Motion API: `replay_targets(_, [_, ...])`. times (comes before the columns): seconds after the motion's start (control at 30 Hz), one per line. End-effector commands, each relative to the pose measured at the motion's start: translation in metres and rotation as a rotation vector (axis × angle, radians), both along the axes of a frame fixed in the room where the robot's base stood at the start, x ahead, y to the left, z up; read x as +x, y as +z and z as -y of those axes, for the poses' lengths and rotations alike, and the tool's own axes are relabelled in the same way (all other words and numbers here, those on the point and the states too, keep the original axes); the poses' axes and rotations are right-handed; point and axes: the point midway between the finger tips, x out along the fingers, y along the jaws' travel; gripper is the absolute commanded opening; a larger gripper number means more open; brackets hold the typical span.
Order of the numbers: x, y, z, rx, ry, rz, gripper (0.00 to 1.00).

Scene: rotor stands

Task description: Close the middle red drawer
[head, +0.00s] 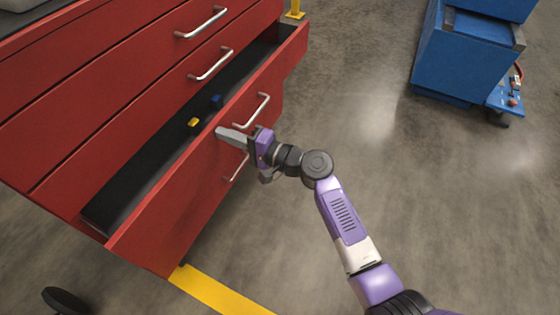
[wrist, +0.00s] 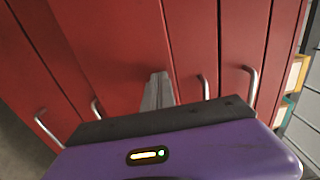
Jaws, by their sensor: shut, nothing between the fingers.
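The red drawer (head: 165,225) is pulled out from the red cabinet (head: 80,95), and its dark interior shows from above. Its metal handle (head: 264,108) is on the front panel. A small yellow item (head: 193,122) and a blue item (head: 216,98) lie inside. My gripper (head: 222,132) is shut and empty, its grey fingers over the drawer's front panel, left of the handle. In the wrist view the closed fingers (wrist: 158,90) point at a red panel (wrist: 120,50). I cannot tell whether they touch it.
Shut red drawers with metal handles (head: 210,64) sit above the open one. Another handle (head: 236,168) shows below, partly behind my gripper. A blue cabinet (head: 465,55) stands at the upper right. The concrete floor between is clear, with a yellow stripe (head: 215,292) near the red cabinet.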

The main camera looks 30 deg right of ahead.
Motion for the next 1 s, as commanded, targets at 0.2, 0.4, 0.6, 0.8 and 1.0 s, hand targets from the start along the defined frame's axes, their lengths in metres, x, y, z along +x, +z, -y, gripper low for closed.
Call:
replay_targets(0.2, [0.045,-0.004,-0.035,0.0,0.004,0.003,0.0])
replay_targets(0.4, [0.074,-0.003,-0.055,0.0,0.003,0.001,0.0])
replay_targets(0.6, [0.091,-0.002,-0.066,0.001,0.001,-0.001,0.0])
replay_targets(0.8, [0.097,0.0,-0.071,0.001,0.0,-0.001,0.0])
replay_targets(1.0, [0.098,0.002,-0.072,0.0,0.0,0.001,0.0])
